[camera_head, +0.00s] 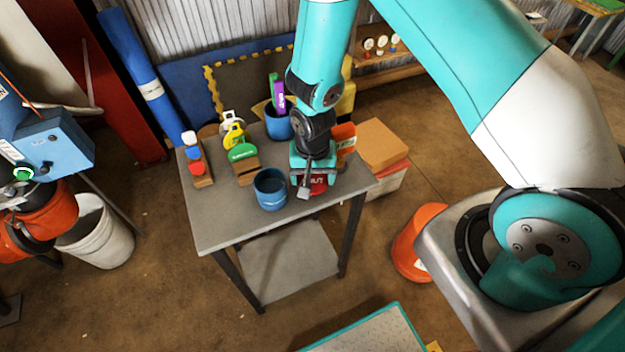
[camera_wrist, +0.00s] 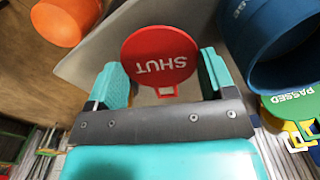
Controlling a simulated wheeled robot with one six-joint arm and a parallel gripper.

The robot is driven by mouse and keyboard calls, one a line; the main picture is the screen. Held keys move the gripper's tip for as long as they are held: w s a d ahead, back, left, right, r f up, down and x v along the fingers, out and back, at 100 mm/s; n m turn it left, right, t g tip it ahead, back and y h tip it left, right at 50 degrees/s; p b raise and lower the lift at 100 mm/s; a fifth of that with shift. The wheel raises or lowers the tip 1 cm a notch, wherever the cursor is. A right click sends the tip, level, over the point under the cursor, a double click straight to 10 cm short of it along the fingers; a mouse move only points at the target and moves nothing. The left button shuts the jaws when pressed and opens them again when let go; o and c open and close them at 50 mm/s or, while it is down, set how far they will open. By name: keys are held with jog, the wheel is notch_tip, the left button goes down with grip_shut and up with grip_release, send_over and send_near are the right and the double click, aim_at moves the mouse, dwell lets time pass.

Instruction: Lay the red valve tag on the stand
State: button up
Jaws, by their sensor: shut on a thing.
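The red valve tag (camera_wrist: 160,48) is a round red disc reading SHUT, with a small tab loop. It sits between the fingers of my gripper (camera_wrist: 164,82) in the wrist view. In the head view the red tag (camera_head: 318,187) shows beneath my gripper (camera_head: 304,188), over the front right part of a grey-topped stand (camera_head: 230,225). My gripper is shut on the tag. I cannot tell how high the tag is above the stand's top. My gripper hides part of the tag and the top behind it in the head view.
The front left top is clear. An orange bucket (camera_head: 412,245) is right, on the floor.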

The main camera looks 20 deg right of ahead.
aim_at(313, 181)
jog(key=shift+f, duration=1.5)
jog(key=shift+s+f, duration=0.1)
jog(key=shift+f, duration=0.35)
jog(key=o, duration=0.6)
jog(key=shift+o, duration=0.4)
jog(key=shift+f+b, duration=0.1)
jog(key=shift+b, duration=0.2)
